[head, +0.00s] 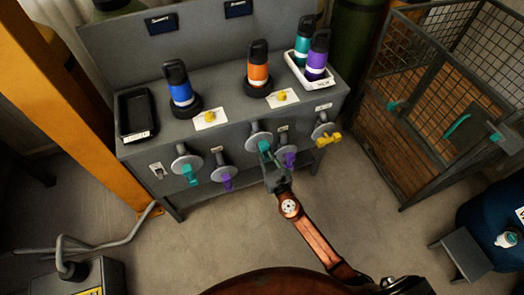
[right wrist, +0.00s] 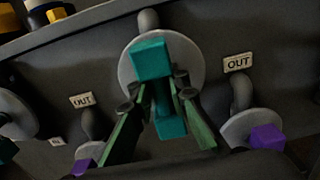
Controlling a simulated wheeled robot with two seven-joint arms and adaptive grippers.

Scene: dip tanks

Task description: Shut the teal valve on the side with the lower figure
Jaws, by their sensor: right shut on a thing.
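A grey bench (head: 215,125) carries a row of valves on its front. The right-hand teal valve (head: 264,146) is below the orange bottle; my right gripper (head: 272,166) is at it. In the right wrist view the gripper's two fingers (right wrist: 157,95) are closed around the teal handle (right wrist: 152,60), in front of a round grey disc. The left-hand teal valve (head: 191,176) is below the blue bottle, with its handle hanging down. Two dark displays, left (head: 160,23) and right (head: 236,9), are on the back panel; their figures are too small to read. My left gripper is out of view.
Purple valves hang beside the teal ones, left (head: 226,181) and right (head: 289,158); a yellow valve (head: 328,140) is at the right end. A blue bottle (head: 180,91) and an orange bottle (head: 258,73) stand on top. A mesh cage (head: 420,120) stands to the right.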

